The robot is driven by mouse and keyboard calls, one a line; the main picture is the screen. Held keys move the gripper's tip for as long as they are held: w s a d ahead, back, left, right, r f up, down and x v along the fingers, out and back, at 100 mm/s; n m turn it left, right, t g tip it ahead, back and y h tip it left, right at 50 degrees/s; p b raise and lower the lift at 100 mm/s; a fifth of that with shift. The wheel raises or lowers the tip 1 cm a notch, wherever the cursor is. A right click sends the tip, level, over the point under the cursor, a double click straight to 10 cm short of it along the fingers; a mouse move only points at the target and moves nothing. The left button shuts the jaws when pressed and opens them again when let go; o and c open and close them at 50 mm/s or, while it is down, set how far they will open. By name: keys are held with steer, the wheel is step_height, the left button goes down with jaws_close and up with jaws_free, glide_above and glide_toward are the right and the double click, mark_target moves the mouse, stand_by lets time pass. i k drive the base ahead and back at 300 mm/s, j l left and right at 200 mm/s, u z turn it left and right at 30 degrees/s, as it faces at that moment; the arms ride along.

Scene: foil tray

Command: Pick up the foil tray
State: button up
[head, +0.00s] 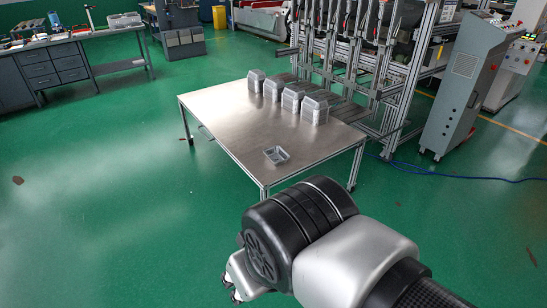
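A small silver foil tray (277,155) sits alone near the front edge of a metal-topped table (225,115). It is upright and looks empty. My arm reaches in from the bottom right, in front of the table. Only a small part of my gripper (233,288) shows at the lower left of the arm, and the wrist hides the rest. It is apart from the tray, nearer to the camera. I cannot tell whether its fingers are open or shut.
Several stacks of foil trays (291,98) stand in a row along the table's back right side. A machine frame (375,60) is close behind them. A grey control cabinet (462,85) stands to the right. The table's left part and the green floor at left are clear.

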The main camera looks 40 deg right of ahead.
mark_target(275, 154)
steer(key=u, duration=11.35)
